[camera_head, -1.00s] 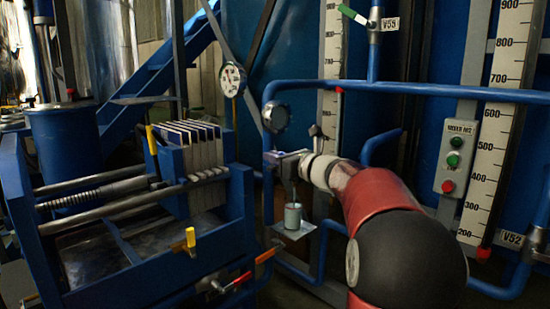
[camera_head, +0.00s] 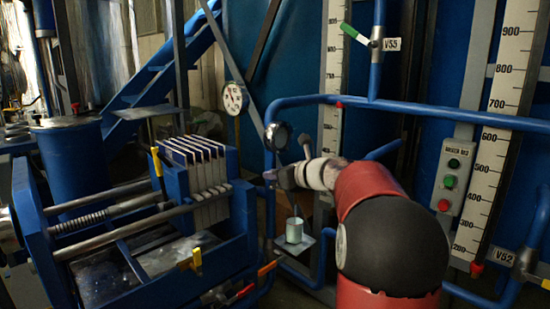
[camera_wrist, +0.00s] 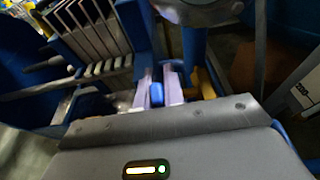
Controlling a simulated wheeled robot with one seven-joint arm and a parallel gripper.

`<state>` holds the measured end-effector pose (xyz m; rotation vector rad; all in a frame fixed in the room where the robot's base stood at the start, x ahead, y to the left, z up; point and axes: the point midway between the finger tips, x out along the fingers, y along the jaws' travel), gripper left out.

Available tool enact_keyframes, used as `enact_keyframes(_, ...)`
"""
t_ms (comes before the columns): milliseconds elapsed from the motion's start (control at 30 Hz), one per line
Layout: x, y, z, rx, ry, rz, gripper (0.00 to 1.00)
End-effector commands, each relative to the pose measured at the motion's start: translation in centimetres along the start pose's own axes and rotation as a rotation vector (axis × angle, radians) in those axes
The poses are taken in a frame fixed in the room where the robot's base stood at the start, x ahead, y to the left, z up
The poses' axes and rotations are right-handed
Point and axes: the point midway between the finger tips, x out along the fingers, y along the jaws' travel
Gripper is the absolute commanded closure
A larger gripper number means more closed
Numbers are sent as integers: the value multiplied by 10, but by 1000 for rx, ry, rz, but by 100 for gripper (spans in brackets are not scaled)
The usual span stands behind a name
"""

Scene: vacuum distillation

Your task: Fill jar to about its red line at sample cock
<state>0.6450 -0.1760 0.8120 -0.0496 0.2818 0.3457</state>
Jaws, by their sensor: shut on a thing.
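The jar (camera_head: 294,231) is a small pale grey-green cup. It stands upright on a small plate (camera_head: 297,246) below the sample cock. A thin pale line shows above the jar; I cannot tell whether it is liquid or a spout. The level and the red line are too small to make out. My gripper (camera_head: 272,175) is at the cock, above and slightly left of the jar. In the wrist view my gripper (camera_wrist: 160,88) has its fingers closed on a small blue piece (camera_wrist: 157,94), apparently the cock's handle. The cock's body is mostly hidden by my gripper.
A blue filter press (camera_head: 150,235) with upright plates stands at the left. Blue pipes (camera_head: 340,99) run above and around the cock. A control box (camera_head: 452,178) with buttons and a tall scale (camera_head: 497,130) stand at the right. A round gauge (camera_head: 233,98) is behind.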

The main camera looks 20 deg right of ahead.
Motion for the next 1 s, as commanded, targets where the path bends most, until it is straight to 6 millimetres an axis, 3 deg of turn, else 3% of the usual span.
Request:
enact_keyframes(33,-2,1,13,-1,43,4,100)
enact_keyframes(500,11,0,4,-5,389,1,100)
enact_keyframes(1000,15,0,4,-1,516,-1,100)
